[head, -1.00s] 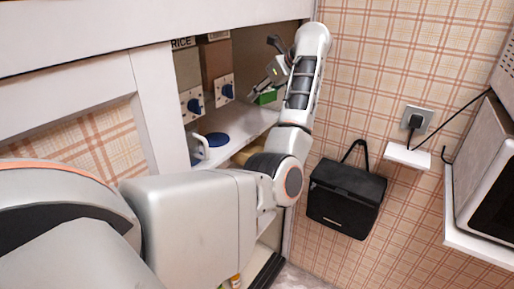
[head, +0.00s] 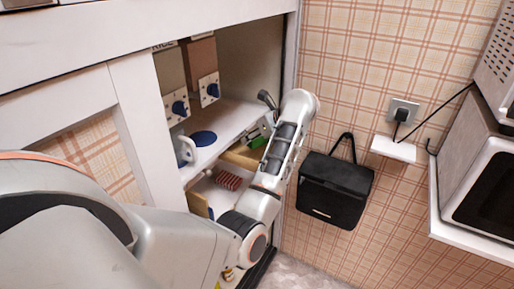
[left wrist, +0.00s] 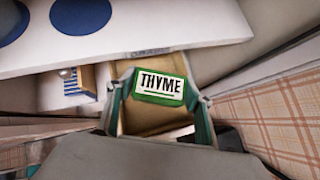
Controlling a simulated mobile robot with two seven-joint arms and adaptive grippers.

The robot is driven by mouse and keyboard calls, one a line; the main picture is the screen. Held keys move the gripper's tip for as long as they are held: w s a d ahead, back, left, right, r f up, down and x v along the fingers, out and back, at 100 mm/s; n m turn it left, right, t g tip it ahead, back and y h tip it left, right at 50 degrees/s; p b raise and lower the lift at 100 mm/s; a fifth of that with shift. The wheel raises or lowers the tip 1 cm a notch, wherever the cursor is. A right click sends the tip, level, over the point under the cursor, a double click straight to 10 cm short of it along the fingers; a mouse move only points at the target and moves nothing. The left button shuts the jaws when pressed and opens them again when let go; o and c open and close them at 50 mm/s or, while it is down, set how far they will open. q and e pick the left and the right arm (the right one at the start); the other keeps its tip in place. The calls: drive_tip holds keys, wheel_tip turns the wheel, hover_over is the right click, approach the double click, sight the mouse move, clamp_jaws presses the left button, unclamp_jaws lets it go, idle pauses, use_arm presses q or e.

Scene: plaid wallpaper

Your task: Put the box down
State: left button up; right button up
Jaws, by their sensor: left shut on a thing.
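The box is small and green with a white label reading THYME (left wrist: 160,88). In the left wrist view it sits between the two fingers of my left gripper (left wrist: 160,108), which is shut on it. In the head view a bit of the green box (head: 257,142) shows beside my left gripper (head: 262,135), near the right end of the white cupboard shelf (head: 228,120). A tan wooden surface (head: 242,157) lies below it. I cannot tell whether the box touches any surface. My right gripper is not in view.
The shelf holds a white mug (head: 185,151), a blue disc (head: 203,138) and containers with blue knobs (head: 210,89). A red striped item (head: 229,180) lies lower down. A black bag (head: 335,190) hangs on the plaid wall to the right, near a microwave (head: 485,190).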

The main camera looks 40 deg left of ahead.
use_arm(q)
drive_tip(key=shift+a+f+b, duration=0.1)
drive_tip(key=shift+f+b, duration=0.25)
drive_tip(key=shift+f, duration=0.65)
wheel_tip(320, 180, down, 4)
drive_tip(key=b, duration=0.2)
drive_tip(key=shift+r+b, duration=0.25)
drive_tip(key=shift+b, duration=0.05)
drive_tip(key=shift+f, duration=0.3)
drive_tip(key=shift+r, duration=0.2)
drive_tip(key=shift+f, duration=0.15)
drive_tip(key=o, duration=0.7)
drive_tip(key=shift+c, duration=0.2)
drive_tip(key=shift+o, duration=0.3)
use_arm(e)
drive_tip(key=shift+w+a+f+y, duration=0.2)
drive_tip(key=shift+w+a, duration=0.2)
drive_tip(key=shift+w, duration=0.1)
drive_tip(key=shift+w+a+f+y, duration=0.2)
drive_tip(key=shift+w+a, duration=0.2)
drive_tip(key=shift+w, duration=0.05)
